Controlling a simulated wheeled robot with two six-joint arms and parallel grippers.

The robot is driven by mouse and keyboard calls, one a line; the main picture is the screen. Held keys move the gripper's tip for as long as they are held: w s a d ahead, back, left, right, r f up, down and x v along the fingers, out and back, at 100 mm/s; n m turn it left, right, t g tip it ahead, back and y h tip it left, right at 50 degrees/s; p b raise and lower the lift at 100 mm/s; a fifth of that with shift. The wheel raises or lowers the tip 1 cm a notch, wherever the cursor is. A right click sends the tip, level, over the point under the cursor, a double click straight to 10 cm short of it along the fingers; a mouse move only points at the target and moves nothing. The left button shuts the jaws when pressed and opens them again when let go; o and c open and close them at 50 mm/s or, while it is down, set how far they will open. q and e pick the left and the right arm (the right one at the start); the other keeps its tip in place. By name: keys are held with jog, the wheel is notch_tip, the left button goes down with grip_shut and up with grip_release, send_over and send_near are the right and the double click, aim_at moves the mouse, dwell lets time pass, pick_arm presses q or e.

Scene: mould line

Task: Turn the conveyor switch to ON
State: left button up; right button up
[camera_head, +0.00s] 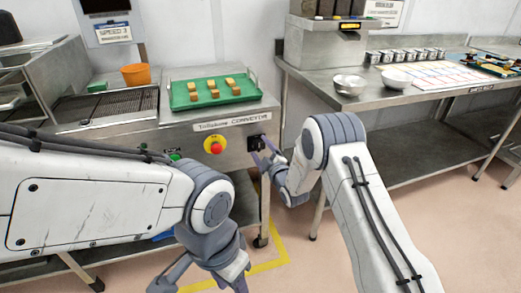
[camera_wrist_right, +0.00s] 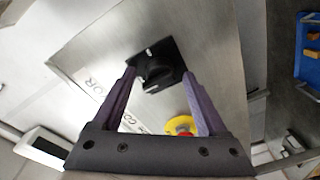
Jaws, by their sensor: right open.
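The conveyor switch (camera_wrist_right: 155,68) is a black rotary knob on a square black plate, with a small white mark beside it. In the head view the switch (camera_head: 256,142) sits on the steel front panel, right of the red emergency button (camera_head: 215,146). My right gripper (camera_wrist_right: 158,80) is open, with its purple fingers either side of the knob in the wrist view; I cannot tell whether they touch it. In the head view the right gripper (camera_head: 262,152) is close to the switch. My left gripper (camera_head: 205,285) hangs low in front of the machine, partly cut off by the frame.
A green tray (camera_head: 180,104) with several yellow-brown blocks lies on top of the machine. An orange cup (camera_head: 135,75) stands behind left. A steel table (camera_head: 400,100) with bowls and cups is at the right. The red button on its yellow base (camera_wrist_right: 181,126) is near the right finger.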

jog(key=shift+w, duration=0.15)
jog(key=shift+a, duration=0.1)
grip_shut()
